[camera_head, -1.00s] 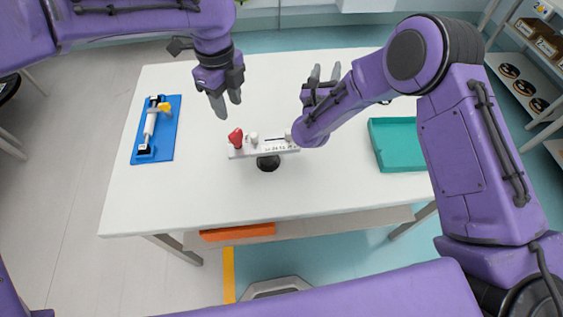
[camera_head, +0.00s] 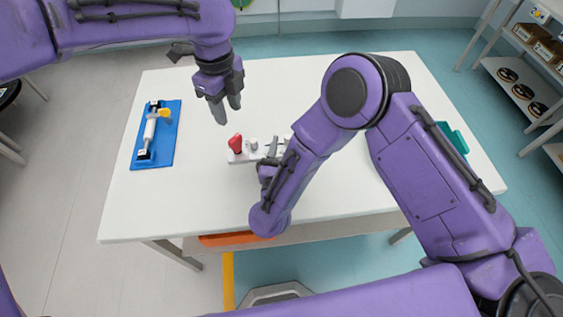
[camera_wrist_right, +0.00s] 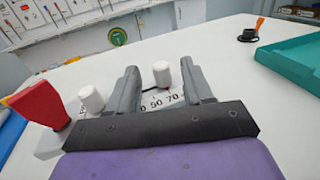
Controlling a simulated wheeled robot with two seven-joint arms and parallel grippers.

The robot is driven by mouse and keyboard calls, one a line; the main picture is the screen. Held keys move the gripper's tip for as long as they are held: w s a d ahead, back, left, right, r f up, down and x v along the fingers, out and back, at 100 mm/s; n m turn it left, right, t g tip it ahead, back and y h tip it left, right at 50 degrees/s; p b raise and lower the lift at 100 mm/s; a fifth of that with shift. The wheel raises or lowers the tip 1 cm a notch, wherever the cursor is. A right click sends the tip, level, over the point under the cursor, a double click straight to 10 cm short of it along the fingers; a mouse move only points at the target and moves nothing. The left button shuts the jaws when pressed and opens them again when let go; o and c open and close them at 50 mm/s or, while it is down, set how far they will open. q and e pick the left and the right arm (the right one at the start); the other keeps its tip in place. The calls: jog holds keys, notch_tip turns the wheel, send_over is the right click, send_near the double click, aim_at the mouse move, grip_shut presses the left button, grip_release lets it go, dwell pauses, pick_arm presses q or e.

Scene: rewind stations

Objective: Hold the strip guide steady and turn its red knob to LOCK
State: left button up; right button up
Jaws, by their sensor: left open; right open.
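The strip guide (camera_head: 236,158) is a white bar with a printed number scale (camera_wrist_right: 163,100) and two white posts. It sits mid-table, partly hidden by my right gripper. Its red knob (camera_head: 235,144) is at the left end and also shows in the right wrist view (camera_wrist_right: 38,103). No LOCK mark is legible. My right gripper (camera_head: 280,144) is open at the guide's right part. In the wrist view its fingers (camera_wrist_right: 158,70) frame one white post and part of the scale; contact cannot be told. My left gripper (camera_head: 229,108) is open and empty, above and behind the red knob.
A blue board (camera_head: 167,147) with a white cylinder and a yellow lever lies at the table's left. A teal tray (camera_wrist_right: 293,60) is at the right, mostly behind my right arm in the head view. An orange bin (camera_head: 222,240) sits under the table's front edge.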

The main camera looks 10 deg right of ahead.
aim_at(287, 140)
jog(key=shift+x, duration=1.75)
